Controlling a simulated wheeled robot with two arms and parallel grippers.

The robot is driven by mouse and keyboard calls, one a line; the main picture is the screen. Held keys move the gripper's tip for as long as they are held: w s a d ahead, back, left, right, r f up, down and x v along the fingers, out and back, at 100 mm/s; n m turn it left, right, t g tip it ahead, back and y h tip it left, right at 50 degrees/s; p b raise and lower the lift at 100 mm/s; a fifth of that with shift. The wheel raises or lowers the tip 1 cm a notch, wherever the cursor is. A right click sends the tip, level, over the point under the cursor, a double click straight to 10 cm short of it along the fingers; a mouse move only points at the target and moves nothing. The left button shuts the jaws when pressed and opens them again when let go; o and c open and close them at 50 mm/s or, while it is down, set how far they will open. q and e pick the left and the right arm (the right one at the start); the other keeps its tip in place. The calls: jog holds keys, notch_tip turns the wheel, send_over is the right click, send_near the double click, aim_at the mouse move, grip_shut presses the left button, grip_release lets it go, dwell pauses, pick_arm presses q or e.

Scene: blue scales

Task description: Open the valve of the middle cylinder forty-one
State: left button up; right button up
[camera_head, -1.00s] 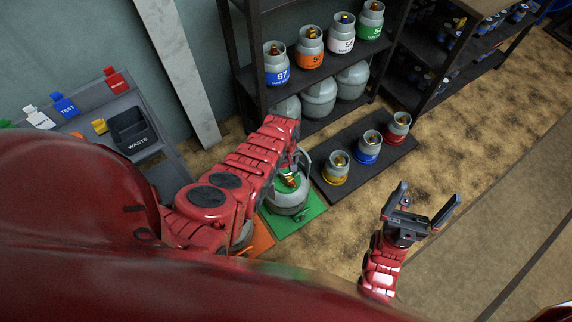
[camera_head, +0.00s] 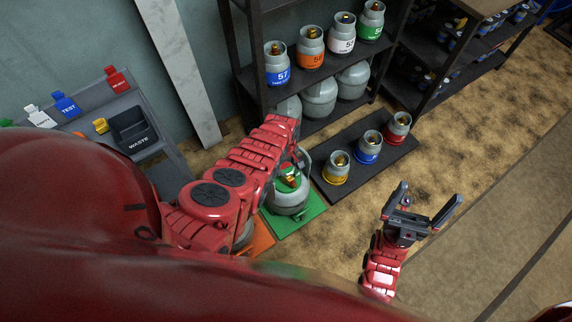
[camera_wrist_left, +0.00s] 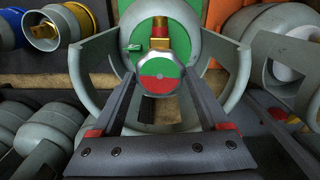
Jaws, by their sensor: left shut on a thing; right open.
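A grey gas cylinder (camera_head: 289,200) stands upright on a green mat (camera_head: 306,217), partly behind my left arm. Its valve has a round green and red handwheel (camera_wrist_left: 160,79) on a brass stem, inside the cylinder's grey collar (camera_wrist_left: 93,70). My left gripper (camera_wrist_left: 160,92) is shut on this handwheel, one finger on each side. In the head view its fingers are mostly hidden by my arm. No number can be read on this cylinder. Another cylinder (camera_head: 242,236) by the orange mat (camera_head: 262,239) is mostly hidden by my arm. My right gripper (camera_head: 428,199) is open and empty above the floor.
A dark low platform (camera_head: 378,162) holds yellow, blue and red banded cylinders. A dark shelf (camera_head: 243,85) with numbered cylinders stands behind. A grey bin stand (camera_head: 165,160) labelled WASTE is at left. The floor at right is clear.

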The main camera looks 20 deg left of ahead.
pick_arm(q)
jog(key=shift+w, duration=0.1)
jog(key=o, duration=1.2)
jog(key=shift+o, duration=0.2)
notch_tip(320, 180, up, 4)
jog(key=p, duration=0.3)
jog(key=shift+p, duration=0.35)
jog(key=shift+r, duration=0.3)
notch_tip(320, 180, up, 13)
jog(key=p, duration=0.1)
jog(key=shift+p, duration=0.4)
jog(key=shift+f, duration=0.1)
